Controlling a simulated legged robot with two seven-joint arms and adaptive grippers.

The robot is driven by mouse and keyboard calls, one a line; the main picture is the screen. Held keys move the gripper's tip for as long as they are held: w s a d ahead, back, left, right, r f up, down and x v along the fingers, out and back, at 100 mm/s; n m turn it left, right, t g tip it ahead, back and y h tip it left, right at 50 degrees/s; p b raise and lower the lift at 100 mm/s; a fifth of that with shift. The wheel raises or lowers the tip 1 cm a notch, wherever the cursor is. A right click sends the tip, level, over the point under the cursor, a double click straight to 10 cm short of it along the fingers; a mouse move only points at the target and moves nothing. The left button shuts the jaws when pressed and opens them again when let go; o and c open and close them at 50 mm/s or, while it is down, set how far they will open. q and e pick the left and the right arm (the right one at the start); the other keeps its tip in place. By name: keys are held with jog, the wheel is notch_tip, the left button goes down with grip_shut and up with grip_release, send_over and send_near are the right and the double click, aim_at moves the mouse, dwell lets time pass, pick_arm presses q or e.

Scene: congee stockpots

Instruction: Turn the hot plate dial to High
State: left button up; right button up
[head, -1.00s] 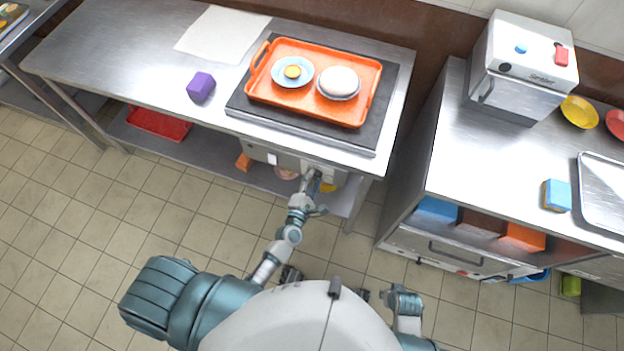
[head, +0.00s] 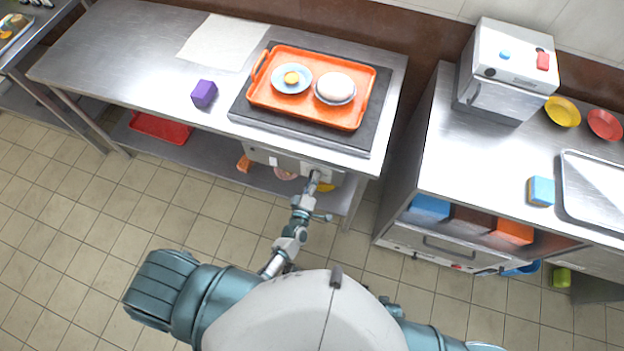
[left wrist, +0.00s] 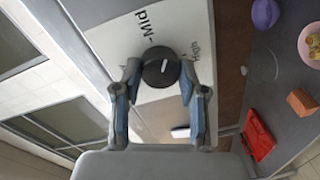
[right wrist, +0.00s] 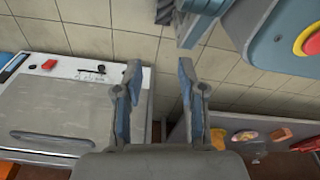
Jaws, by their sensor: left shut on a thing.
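The hot plate (head: 240,107) is a dark slab in the steel counter with an orange tray on it. Its control panel (head: 262,157) is on the counter's front. In the left wrist view the black dial (left wrist: 157,74) has a white mark, with "-Mid" and "High" printed on the pale panel (left wrist: 178,25) beside it. My left gripper (head: 314,180) reaches the panel; in the left wrist view its fingers are shut on the dial from both sides. In the head view the dial is hidden. My right gripper (right wrist: 158,80) is open and empty, away from the panel.
The orange tray (head: 258,92) carries a blue plate (head: 283,87) and a white round item (head: 334,86). A purple cube (head: 204,94) sits left of it. A lower shelf (head: 215,165) runs below the panel. A second counter (head: 470,150) stands right, across a gap.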

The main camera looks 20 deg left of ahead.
pick_arm(q)
jog(key=shift+s+d+f+m+y+p, duration=0.15)
jog(key=shift+m+p, duration=0.2)
jog(key=shift+m, duration=1.5)
jog(key=shift+f+m+y+p, duration=0.15)
jog(key=shift+m+p, duration=0.2)
jog(key=shift+m, duration=1.55)
jog(key=shift+s+d+f+m+p, duration=0.15)
jog(key=shift+m+p, duration=0.2)
jog(key=shift+m, duration=1.5)
pick_arm(e)
jog(key=s+d+f, duration=0.1)
jog(key=s+f, duration=0.2)
jog(key=s, duration=0.2)
jog(key=shift+s+f, duration=0.2)
jog(key=shift+s, duration=0.1)
pick_arm(q)
jog(key=shift+w+a, duration=0.1)
pick_arm(e)
jog(key=shift+w, duration=0.1)
pick_arm(q)
jog(key=o, duration=1.1)
jog(key=shift+o, duration=0.2)
jog(key=shift+w+r+t, duration=0.1)
jog(key=shift+w+t, duration=0.05)
jog(key=shift+t, duration=0.15)
pick_arm(e)
jog(key=shift+d, duration=0.1)
jog(key=shift+w, duration=0.1)
